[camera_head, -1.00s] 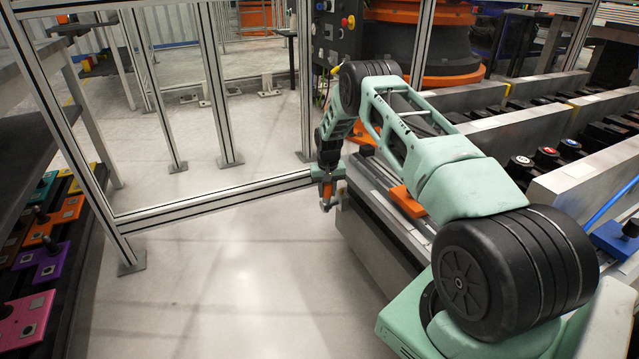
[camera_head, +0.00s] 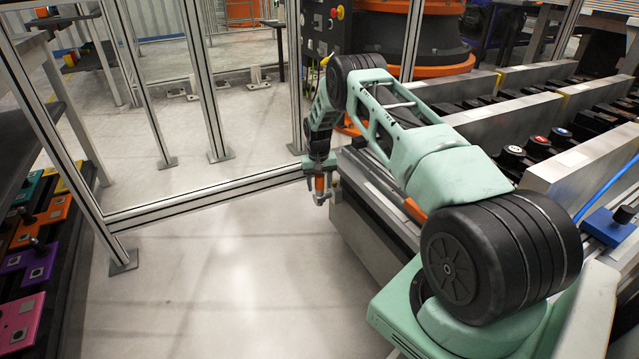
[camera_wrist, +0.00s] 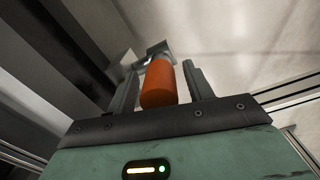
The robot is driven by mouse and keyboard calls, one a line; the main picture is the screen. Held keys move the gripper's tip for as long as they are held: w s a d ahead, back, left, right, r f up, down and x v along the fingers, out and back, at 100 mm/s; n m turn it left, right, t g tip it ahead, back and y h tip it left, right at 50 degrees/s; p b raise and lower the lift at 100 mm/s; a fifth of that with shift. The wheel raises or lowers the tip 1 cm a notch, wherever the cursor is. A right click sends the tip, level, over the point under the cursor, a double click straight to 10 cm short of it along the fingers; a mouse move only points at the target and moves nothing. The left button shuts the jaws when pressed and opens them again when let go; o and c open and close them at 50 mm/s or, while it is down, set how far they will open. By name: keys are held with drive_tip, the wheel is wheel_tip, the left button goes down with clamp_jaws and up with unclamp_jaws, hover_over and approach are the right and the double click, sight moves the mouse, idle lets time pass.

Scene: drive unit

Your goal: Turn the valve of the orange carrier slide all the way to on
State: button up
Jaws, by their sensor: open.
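A small orange part (camera_head: 320,183) also shows at the gripper in the head view. An orange plate (camera_head: 414,210) on the rail is mostly hidden behind my arm. I cannot make out a valve or its setting for sure.
A metal-framed fence (camera_head: 205,190) stands behind and left of the gripper. A rack at left holds coloured plates, including an orange one (camera_head: 28,232) and a pink one (camera_head: 22,322). The grey rail (camera_head: 365,225) is right of the gripper. The middle floor is clear.

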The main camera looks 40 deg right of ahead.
wheel_tip(320, 180, up, 17)
drive_tip(key=p, duration=0.4)
drive_tip(key=shift+w+a+r, duration=0.15)
drive_tip(key=shift+w+r, duration=0.05)
idle(0.4)
